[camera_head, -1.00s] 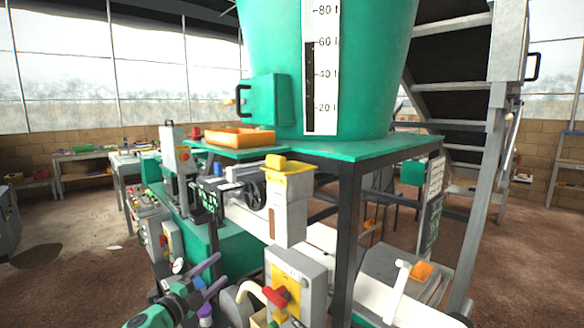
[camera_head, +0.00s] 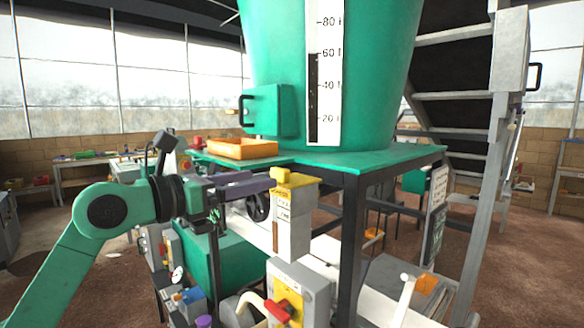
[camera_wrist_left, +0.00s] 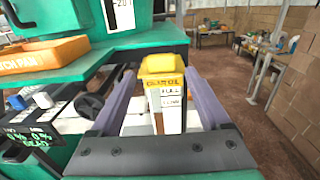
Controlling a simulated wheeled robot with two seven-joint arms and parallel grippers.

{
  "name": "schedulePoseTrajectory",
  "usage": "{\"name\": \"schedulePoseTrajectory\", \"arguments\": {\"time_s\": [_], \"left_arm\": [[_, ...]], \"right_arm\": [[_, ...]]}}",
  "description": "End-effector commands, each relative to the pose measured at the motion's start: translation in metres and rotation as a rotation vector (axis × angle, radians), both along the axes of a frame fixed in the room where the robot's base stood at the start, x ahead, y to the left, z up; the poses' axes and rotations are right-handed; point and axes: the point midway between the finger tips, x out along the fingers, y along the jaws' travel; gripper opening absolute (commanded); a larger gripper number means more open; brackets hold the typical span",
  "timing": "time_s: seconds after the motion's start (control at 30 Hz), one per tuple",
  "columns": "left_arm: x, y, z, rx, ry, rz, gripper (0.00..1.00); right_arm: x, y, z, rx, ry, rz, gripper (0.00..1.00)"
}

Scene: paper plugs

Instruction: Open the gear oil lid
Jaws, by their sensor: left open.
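The yellow gear oil lid (camera_head: 297,180) sits closed on top of a tall white box (camera_head: 291,228) below the green platform. In the left wrist view the lid (camera_wrist_left: 163,65) has a raised yellow block on top and dark lettering on its front edge. My left gripper (camera_head: 268,180) reaches in from the left at lid height, with its purple fingers pointing at the lid. In the left wrist view the gripper (camera_wrist_left: 162,76) is open, one finger on each side of the lid, with gaps showing. Contact cannot be told. My right gripper is not in view.
An orange pan (camera_head: 240,148) lies on the green platform (camera_head: 345,161) above and left of the lid. A dark handwheel (camera_head: 257,206) is left of the box. A switch box with a red knob (camera_head: 281,309) stands below. A dark platform leg (camera_head: 352,245) is to the right.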

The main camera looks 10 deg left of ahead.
Motion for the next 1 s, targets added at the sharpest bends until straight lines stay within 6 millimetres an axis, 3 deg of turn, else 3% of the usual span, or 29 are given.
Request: {"name": "schedulePoseTrajectory", "arguments": {"time_s": [0.47,1.0], "left_arm": [[0.009,-0.007,0.000,-0.002,0.002,-0.001,0.80],[0.033,-0.028,0.002,-0.004,0.002,-0.002,0.80]], "right_arm": [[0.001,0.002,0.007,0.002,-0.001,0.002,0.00],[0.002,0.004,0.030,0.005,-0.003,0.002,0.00]]}}
